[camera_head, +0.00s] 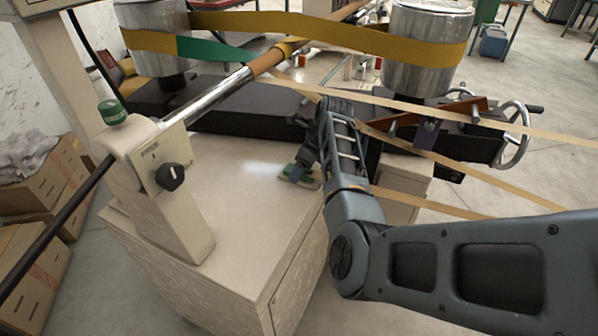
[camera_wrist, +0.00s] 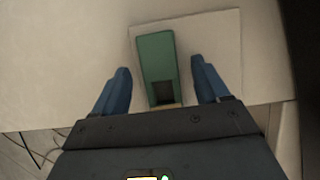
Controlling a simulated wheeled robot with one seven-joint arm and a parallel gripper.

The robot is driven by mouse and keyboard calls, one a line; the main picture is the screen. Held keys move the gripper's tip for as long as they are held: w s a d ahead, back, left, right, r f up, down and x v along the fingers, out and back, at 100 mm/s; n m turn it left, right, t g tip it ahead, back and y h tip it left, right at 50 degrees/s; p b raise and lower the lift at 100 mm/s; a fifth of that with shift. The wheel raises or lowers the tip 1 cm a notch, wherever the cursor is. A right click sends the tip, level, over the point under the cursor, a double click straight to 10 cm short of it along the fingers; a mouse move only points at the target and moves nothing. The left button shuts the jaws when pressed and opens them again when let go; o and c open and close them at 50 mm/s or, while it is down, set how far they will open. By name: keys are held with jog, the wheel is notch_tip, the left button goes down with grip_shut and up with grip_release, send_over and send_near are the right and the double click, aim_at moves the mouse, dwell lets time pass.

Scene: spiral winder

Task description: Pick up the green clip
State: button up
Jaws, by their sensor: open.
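The green clip (camera_wrist: 156,58) lies on a pale square patch on the machine's light top, in the wrist view. My gripper (camera_wrist: 161,78) is open, with one blue finger on each side of the clip and a gap on both sides. The clip's near end is close to the gripper's palm. In the head view the clip (camera_head: 299,174) shows as a small green shape beside my gripper (camera_head: 303,170), partly hidden by it. I cannot tell the height of the fingertips above the surface.
The light cabinet top (camera_head: 235,185) is clear around the clip. A post with a black knob (camera_head: 170,177) stands to the left. Tan bands (camera_head: 440,108) stretch past my arm on the right. Metal drums (camera_head: 420,45) carry a yellow belt (camera_head: 335,32) behind.

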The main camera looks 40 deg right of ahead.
jog(key=shift+f, duration=0.1)
jog(key=c, duration=1.1)
jog(key=shift+c, duration=0.2)
notch_tip(320, 180, up, 10)
jog(key=shift+b, duration=0.45)
